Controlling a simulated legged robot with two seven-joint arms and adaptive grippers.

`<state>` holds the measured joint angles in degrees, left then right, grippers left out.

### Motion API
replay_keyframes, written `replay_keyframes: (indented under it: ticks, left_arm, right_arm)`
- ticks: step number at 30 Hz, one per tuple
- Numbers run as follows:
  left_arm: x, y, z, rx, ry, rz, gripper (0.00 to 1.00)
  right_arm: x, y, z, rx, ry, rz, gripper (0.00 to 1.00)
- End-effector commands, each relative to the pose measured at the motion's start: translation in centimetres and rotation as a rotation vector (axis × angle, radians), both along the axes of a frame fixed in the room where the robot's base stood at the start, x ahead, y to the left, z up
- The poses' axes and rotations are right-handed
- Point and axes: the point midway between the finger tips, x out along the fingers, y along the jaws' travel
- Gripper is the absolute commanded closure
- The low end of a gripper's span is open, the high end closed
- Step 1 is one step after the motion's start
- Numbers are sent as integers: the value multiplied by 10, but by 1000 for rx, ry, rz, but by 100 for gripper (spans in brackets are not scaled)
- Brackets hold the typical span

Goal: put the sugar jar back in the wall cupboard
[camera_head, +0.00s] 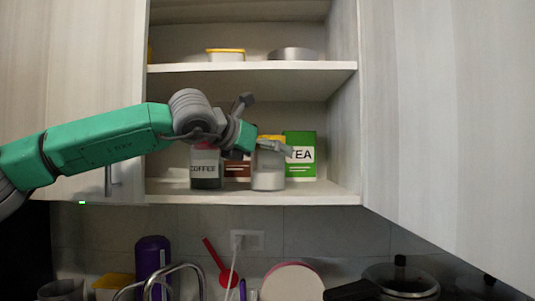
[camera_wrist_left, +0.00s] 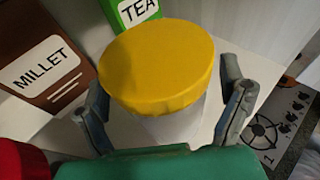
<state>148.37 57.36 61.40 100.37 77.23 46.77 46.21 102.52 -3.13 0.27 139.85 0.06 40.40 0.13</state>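The sugar jar (camera_head: 268,176) appears to be the clear jar with pale contents and a yellow lid. It stands upright at the front of the cupboard's lower shelf (camera_head: 320,197); no name on it is readable. In the left wrist view its yellow lid (camera_wrist_left: 155,65) fills the middle, between my two fingers. My left gripper (camera_head: 266,126) is open around the jar's upper part. A gap shows between the fingers and the jar body, and contact is not visible. My right gripper is not in view.
A coffee jar (camera_head: 205,170) stands left of the sugar jar. A brown millet box (camera_wrist_left: 40,65) and a green tea box (camera_head: 301,152) stand behind. Open cupboard doors (camera_head: 430,110) flank the shelves. A cooker hob (camera_wrist_left: 275,125) lies below.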

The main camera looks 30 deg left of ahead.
Motion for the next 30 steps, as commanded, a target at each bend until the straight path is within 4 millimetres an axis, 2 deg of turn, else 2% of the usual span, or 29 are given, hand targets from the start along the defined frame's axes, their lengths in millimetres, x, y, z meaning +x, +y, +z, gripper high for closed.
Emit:
replay_keyframes:
  ticks: [8, 11, 21, 27, 30]
  left_arm:
    - [-4, 0, 3, 0, -1, 0, 11]
    - [-17, 2, 7, -1, -4, 0, 11]
    - [-85, 11, 27, -1, -5, 0, 11]
    - [-107, 13, 35, 0, -1, 1, 11]
    - [-112, 13, 36, 1, 0, 1, 11]
  right_arm:
    - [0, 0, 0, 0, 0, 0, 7]
    - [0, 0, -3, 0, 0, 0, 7]
    - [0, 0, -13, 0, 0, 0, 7]
    - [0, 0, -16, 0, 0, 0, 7]
    - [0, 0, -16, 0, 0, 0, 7]
